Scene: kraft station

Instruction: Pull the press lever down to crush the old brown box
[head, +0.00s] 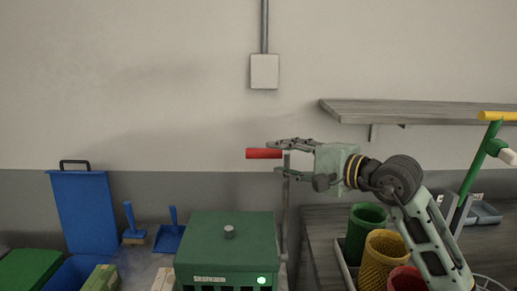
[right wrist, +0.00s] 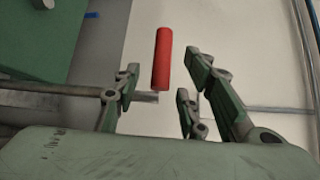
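The press (head: 225,240) is a green box with a knob on top and a lit lamp on its front. Its lever has a thin upright grey rod (head: 285,215) at the right side and a red handle (head: 262,153) at the top, pointing left. My right gripper (head: 277,157) is open at the handle, with one finger above and one below its level. In the right wrist view the red handle (right wrist: 162,60) lies between and beyond the parted fingers, apparently untouched. I cannot make out the old brown box in the press. My left gripper is out of view.
Green, yellow and red baskets (head: 383,258) stand right of the press, under my right arm. A wall shelf (head: 420,111) is above. A blue bin lid (head: 84,212), brushes and small tan boxes (head: 101,279) are at left.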

